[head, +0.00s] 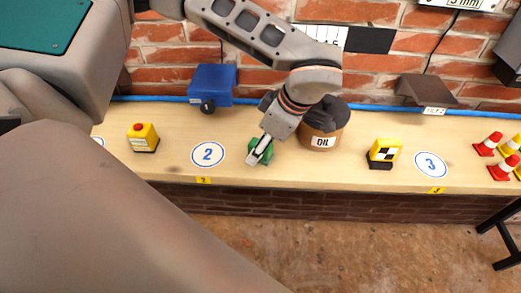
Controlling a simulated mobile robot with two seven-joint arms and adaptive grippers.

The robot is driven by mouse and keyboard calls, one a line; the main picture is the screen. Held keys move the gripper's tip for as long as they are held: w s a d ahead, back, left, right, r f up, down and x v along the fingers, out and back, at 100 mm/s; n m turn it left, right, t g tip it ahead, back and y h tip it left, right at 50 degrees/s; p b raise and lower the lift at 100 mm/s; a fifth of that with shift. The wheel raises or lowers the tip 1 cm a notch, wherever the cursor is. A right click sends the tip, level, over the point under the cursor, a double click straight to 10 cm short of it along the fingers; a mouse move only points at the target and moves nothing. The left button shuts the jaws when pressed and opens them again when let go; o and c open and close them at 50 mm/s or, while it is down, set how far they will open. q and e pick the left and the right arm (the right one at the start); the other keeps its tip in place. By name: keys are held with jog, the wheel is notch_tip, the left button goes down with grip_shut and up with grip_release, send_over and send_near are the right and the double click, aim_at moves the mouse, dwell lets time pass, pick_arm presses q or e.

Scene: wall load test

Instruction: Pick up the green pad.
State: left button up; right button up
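A small green object, which looks like the green pad (267,157), is on the wooden shelf (225,177) right of the round "2" mark. My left gripper (257,153) points down at it from above. A pale finger covers part of the green, which shows on both sides of it. The fingers are at the pad, but whether they grip it is too small to tell. The pad appears at shelf height; any gap under it cannot be seen. My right gripper is not in view.
A tub marked "OIL" (322,142) with a dark lumpy top stands close right of the gripper. A blue box (213,82) is behind left. A yellow button box (143,137), a yellow checkered block (383,153) and several cones (488,144) also stand there. A brick wall (400,62) rises behind.

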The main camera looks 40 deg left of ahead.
pick_arm(q)
jog(key=shift+a+f, duration=0.15)
jog(key=shift+f, duration=0.2)
jog(key=c, duration=1.2)
jog(key=shift+r, duration=0.2)
